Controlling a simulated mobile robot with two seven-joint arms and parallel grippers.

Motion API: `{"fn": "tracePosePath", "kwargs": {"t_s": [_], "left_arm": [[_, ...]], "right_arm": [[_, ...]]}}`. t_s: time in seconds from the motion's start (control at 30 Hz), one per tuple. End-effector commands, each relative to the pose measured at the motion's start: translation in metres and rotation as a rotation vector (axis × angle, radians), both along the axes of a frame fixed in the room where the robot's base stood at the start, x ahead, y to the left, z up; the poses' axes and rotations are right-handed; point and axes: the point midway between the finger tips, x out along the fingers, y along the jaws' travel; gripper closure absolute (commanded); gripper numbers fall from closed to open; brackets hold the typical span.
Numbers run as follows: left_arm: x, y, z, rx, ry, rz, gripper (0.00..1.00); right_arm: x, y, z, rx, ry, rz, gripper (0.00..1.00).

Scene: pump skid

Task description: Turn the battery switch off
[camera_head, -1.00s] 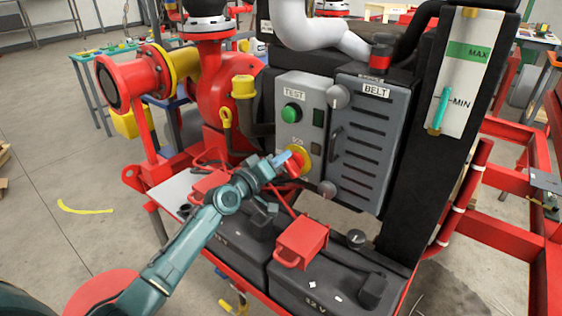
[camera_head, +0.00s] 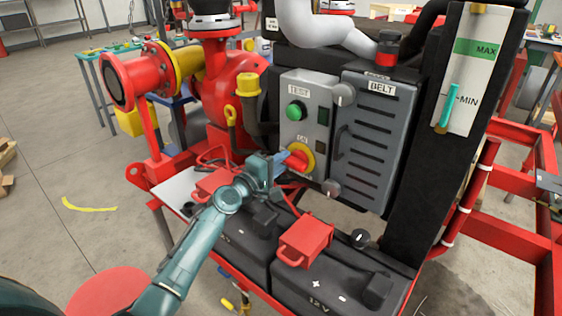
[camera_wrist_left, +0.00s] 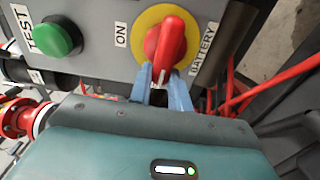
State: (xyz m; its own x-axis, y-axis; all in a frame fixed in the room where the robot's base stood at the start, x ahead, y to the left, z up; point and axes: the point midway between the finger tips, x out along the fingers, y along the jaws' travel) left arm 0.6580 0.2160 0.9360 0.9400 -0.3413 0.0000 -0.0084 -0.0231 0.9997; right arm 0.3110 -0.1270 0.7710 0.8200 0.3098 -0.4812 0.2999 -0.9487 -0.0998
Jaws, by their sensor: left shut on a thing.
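The battery switch (camera_head: 298,157) is a red rotary handle on a yellow disc, low on the grey control panel (camera_head: 291,127). In the left wrist view the red handle (camera_wrist_left: 168,44) stands nearly in line with the fingers, between an ON label and a BATTERY label. My left gripper (camera_head: 282,158) reaches the switch from the left. In the wrist view its blue fingertips (camera_wrist_left: 161,84) are on either side of the handle's lower end, shut on it. My right gripper is not in view.
A green TEST button (camera_head: 296,111) is above the switch. A slotted BELT cover (camera_head: 370,140) stands to the right. Black batteries (camera_head: 330,280) with a red terminal cover (camera_head: 304,240) lie below. Red cables run close under my left arm.

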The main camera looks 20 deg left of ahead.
Motion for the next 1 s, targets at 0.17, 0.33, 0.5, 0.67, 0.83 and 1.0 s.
{"fn": "tracePosePath", "kwargs": {"t_s": [0.17, 0.33, 0.5, 0.67, 0.83, 1.0], "left_arm": [[-0.0002, -0.0002, -0.0017, -0.032, 0.013, -0.001, 1.00], [-0.0002, -0.0003, -0.0019, -0.041, 0.016, -0.001, 1.00], [-0.0002, -0.0004, -0.0020, -0.042, 0.016, -0.001, 1.00], [-0.0002, -0.0004, -0.0021, -0.041, 0.016, -0.001, 0.77], [-0.0002, -0.0003, -0.0018, -0.039, 0.015, 0.000, 0.63], [-0.0001, -0.0002, -0.0015, -0.038, 0.015, 0.000, 0.59]], "right_arm": [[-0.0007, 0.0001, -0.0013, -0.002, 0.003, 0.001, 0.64], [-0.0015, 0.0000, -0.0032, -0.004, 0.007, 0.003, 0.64], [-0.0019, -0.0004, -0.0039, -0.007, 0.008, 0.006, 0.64], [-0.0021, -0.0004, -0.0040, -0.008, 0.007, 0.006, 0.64], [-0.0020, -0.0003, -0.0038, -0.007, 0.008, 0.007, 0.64], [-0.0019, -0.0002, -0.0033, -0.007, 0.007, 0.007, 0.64]]}}
